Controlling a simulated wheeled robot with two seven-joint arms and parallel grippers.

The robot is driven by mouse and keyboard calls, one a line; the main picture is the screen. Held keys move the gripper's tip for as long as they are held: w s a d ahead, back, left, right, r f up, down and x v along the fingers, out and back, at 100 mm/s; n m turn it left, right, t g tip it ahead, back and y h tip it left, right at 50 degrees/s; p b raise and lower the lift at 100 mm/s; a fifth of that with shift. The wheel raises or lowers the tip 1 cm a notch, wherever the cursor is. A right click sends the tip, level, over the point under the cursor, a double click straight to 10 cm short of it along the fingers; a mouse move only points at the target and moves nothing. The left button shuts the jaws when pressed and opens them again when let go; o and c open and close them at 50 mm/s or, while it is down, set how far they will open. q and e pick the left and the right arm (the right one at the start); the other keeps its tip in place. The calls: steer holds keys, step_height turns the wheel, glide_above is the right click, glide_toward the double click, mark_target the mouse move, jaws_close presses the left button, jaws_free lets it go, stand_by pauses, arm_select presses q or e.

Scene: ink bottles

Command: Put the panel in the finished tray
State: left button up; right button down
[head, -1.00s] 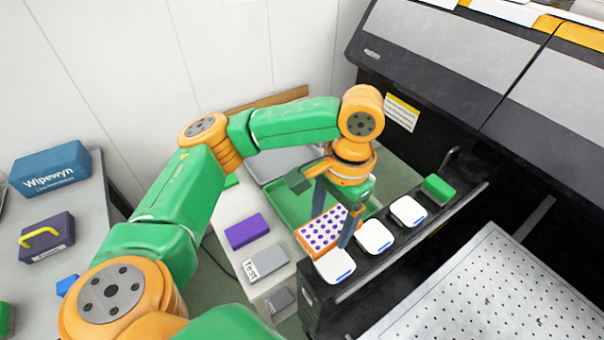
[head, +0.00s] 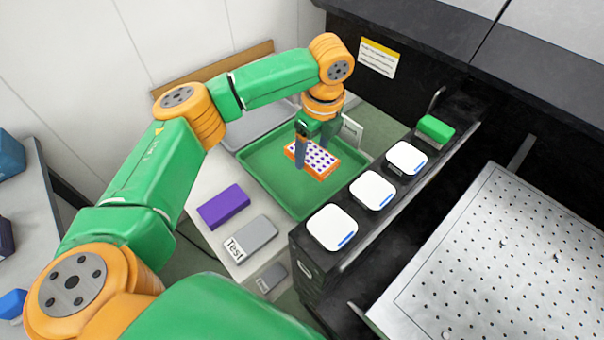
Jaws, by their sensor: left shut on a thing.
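The panel (head: 322,161) is a flat orange block with a white top covered in purple dots. My left gripper (head: 304,160) points down and is shut on it. The panel is over the green tray (head: 265,166), inside its outline near the right side. I cannot tell whether it touches the tray floor. I take this green tray to be the finished tray; a white card stands at its far right edge, its text unreadable. The gripper hides part of the panel's left side. My right gripper is not in view.
A grey tray (head: 247,128) lies behind the green one. A purple block (head: 223,206) and a grey "Test" block (head: 251,238) sit in front. A black ledge at right holds white square bottles (head: 331,228) and a green block (head: 435,128). A perforated metal plate (head: 500,250) is further right.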

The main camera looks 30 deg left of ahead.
mark_target(309, 186)
arm_select(q)
steer(key=shift+m, duration=0.3)
step_height(309, 186, down, 10)
steer(key=shift+f+p, duration=0.1)
steer(key=shift+p, duration=0.25)
steer(key=shift+f, duration=0.1)
steer(key=o, duration=1.4)
steer(key=shift+o, duration=0.2)
steer(key=r, duration=0.4)
steer(key=d+r, duration=0.1)
steer(key=r, duration=0.7)
steer(key=shift+s+d+r+b, duration=0.1)
steer(key=shift+s+d+b, duration=0.1)
steer(key=shift+b, duration=0.1)
